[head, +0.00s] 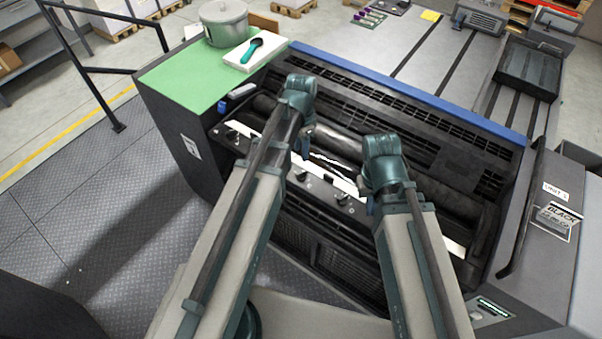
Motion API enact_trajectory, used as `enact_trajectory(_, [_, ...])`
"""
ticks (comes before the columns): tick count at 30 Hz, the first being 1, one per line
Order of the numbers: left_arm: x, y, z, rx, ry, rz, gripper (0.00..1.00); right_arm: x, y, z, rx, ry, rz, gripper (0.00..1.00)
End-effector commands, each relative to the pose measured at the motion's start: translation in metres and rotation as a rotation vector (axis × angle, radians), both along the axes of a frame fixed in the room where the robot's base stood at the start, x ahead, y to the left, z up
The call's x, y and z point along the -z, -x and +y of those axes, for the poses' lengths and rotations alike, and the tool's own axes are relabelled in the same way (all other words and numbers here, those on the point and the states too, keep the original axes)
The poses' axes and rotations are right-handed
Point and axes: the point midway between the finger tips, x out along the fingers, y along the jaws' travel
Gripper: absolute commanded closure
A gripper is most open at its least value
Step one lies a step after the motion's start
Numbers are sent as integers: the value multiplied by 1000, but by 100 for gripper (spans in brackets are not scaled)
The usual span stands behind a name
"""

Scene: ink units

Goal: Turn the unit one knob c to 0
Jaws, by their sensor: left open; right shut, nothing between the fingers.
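The unit one ink unit (420,165) is open in front of me, with dark rollers and a pale strip (345,187) along its front. Small dark knobs sit along this strip: one (232,136) at the left, one (301,173) between my arms and one (343,198) further right. Their letters and scale marks are too small to read, so I cannot tell which is knob c or its setting. My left gripper (306,146) is open above the strip, mostly hidden by its wrist. My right gripper (364,192) is shut and empty near the right knob, largely behind its wrist.
A green top (178,82) at the left holds a grey pot (225,25) and a white block with a teal-handled tool (252,50). A black tray (528,68) stands at the back right. A railing (92,85) and plate floor lie left.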

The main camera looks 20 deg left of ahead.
Motion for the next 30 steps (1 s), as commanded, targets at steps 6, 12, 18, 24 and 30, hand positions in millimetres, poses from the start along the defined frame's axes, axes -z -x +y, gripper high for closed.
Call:
enact_trajectory(6, [39,0,0,0,0,0,56,39,0,0,-2,1,-1,100])
enact_trajectory(12, [67,0,0,0,0,0,56,67,0,0,-9,1,-1,100])
enact_trajectory(18, [94,0,0,0,0,0,56,94,0,0,-14,2,0,100])
enact_trajectory(24, [108,0,0,0,0,0,56,107,0,0,-14,2,0,100])
enact_trajectory(30, [107,0,0,0,0,0,56,107,0,0,-13,2,0,100])
